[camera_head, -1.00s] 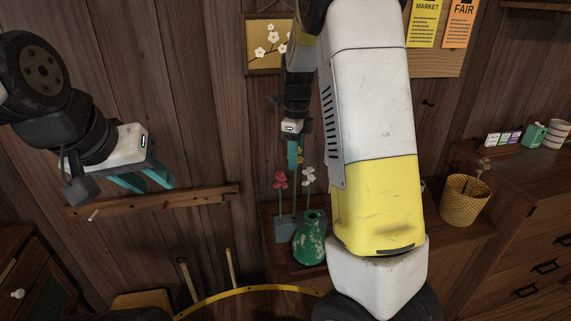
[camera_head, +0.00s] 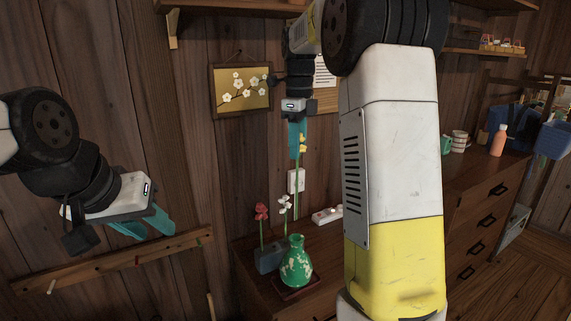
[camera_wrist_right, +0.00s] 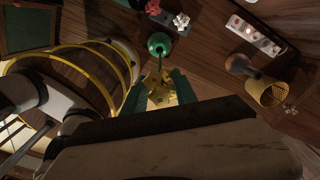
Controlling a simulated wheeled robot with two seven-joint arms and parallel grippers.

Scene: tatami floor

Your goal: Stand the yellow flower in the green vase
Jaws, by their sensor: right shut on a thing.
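My right gripper (camera_head: 297,142) is shut on the yellow flower (camera_head: 303,145), gripping it near its bloom. Its green stem hangs down, nearly upright, towards the green vase (camera_head: 296,264). In the right wrist view the yellow bloom (camera_wrist_right: 157,88) sits between the fingers, and the stem runs towards the vase (camera_wrist_right: 160,43). The vase stands upright on a small dark tray (camera_head: 297,287). My left gripper (camera_head: 143,226) is open and empty at the left, away from the vase.
A blue-grey block (camera_head: 268,259) left of the vase holds a red flower (camera_head: 261,211) and a white flower (camera_head: 284,203). A power strip (camera_head: 327,215) lies behind. A wall rail (camera_head: 115,262) runs below my left gripper. My right arm hides the cabinet's middle.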

